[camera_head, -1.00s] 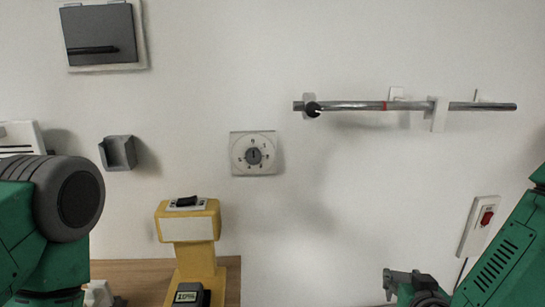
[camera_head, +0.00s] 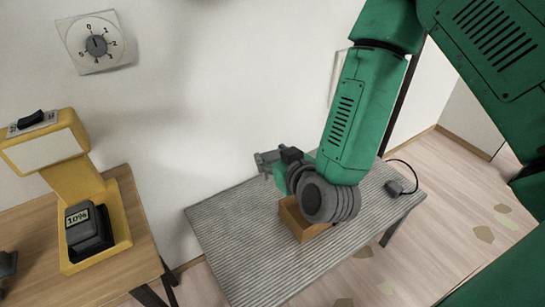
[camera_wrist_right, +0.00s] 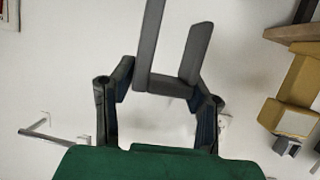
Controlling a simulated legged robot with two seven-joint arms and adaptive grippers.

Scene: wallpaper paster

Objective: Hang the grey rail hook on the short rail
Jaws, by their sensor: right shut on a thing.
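My right gripper (camera_head: 272,163) is above the far part of the grey ribbed table, in front of the wall. In the right wrist view the right gripper (camera_wrist_right: 160,95) is shut on the grey rail hook (camera_wrist_right: 150,50), a grey piece with one long and one shorter upright arm joined by a cross part. In the head view the hook is hard to tell from the fingers. A metal rail (camera_wrist_right: 48,138) on the wall shows at the left of the wrist view, apart from the hook and partly cut off; I cannot tell which rail part it is. My left gripper is not in view.
A brown box (camera_head: 292,216) stands on the ribbed table (camera_head: 235,245) below my right wrist. A dark plug with a cable (camera_head: 400,187) lies at the table's right. A yellow stand (camera_head: 75,190) with a 10% display is on the wooden table (camera_head: 25,235). A dial (camera_head: 97,44) is on the wall.

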